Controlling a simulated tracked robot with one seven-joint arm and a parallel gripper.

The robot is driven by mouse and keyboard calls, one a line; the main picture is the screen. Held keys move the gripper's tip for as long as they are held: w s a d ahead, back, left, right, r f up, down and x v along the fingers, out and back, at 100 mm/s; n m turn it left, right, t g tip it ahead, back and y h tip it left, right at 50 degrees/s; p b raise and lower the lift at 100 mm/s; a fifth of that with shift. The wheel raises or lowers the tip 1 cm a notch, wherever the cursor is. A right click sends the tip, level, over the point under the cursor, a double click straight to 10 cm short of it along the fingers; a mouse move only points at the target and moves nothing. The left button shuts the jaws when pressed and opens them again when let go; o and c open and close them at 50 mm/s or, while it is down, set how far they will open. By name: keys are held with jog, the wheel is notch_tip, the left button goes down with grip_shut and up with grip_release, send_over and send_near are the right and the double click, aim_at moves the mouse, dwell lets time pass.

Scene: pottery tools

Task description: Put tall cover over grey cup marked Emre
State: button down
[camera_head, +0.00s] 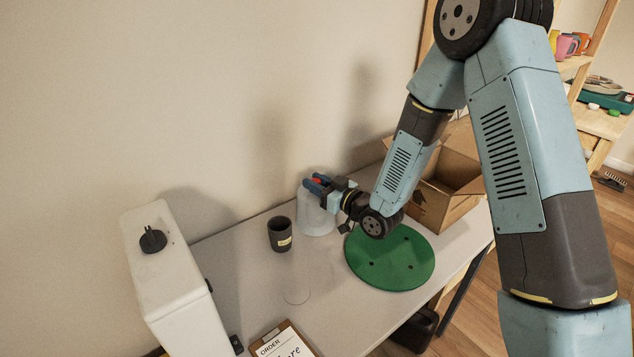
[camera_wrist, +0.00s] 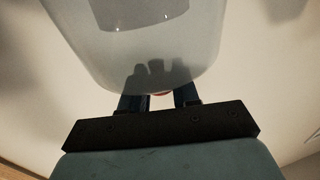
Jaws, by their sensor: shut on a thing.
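The tall cover (camera_head: 315,219) is a frosted, see-through dome with a red knob on top, just right of and behind a grey cup. My gripper (camera_head: 317,184) is shut on its knob. In the wrist view the cover (camera_wrist: 210,62) fills the top middle, with a bit of red between my gripper's fingers (camera_wrist: 160,98). A grey shape shows through the cover there; I cannot tell what it is. The dark grey cup (camera_head: 280,238) stands upright and uncovered, with a small pale label too small to read. I cannot tell whether the cover's rim touches the table.
A green round disc with dark holes (camera_head: 390,258) lies right of the cover. An open cardboard box (camera_head: 450,180) stands behind it. A white machine (camera_head: 165,270) stands at the left. A clipboard (camera_head: 283,343) lies in front. A faint ring (camera_head: 297,302) shows on the table (camera_head: 335,315).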

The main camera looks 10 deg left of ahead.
jog(key=c, duration=0.8)
grip_release()
jog(key=shift+o, duration=0.2)
